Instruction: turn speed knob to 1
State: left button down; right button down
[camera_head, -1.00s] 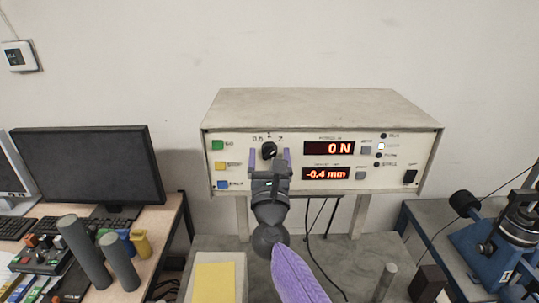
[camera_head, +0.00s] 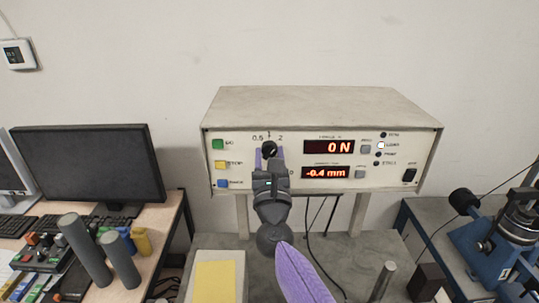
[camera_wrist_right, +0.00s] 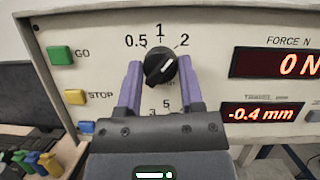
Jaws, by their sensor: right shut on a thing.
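The speed knob (camera_head: 269,149) is a black round knob on the front panel of a beige control box (camera_head: 320,105). In the right wrist view the knob (camera_wrist_right: 161,68) has a white mark that points up and to the right, toward the printed 2. The labels 0.5, 1 and 2 stand above it, with 1 at the top. My right gripper (camera_head: 269,155) is at the knob, its two purple fingers shut on its left and right sides; the fingers also show in the right wrist view (camera_wrist_right: 160,80). My left gripper is not in view.
Green, yellow and blue buttons (camera_head: 220,164) sit left of the knob. Red displays (camera_head: 328,147) read 0 N and -0.4 mm to its right. A monitor (camera_head: 88,165) stands at the left, and a blue machine (camera_head: 495,250) at the right.

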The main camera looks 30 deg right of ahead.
jog(key=n+y+p, duration=0.1)
jog(key=n, duration=0.2)
jog(key=n+y+p, duration=0.1)
jog(key=n, duration=0.1)
jog(key=shift+r+n+t+y+p, duration=0.15)
jog(key=shift+n+t+y+p, duration=0.15)
jog(key=shift+n+t, duration=0.1)
jog(key=shift+s+d+n+y+p, duration=0.1)
jog(key=shift+n+y+p, duration=1.2)
jog(key=shift+n, duration=1.1)
jog(key=shift+c, duration=1.1)
grip_release()
jog(key=b+v, duration=0.1)
jog(key=v, duration=0.9)
jog(key=shift+b, duration=0.35)
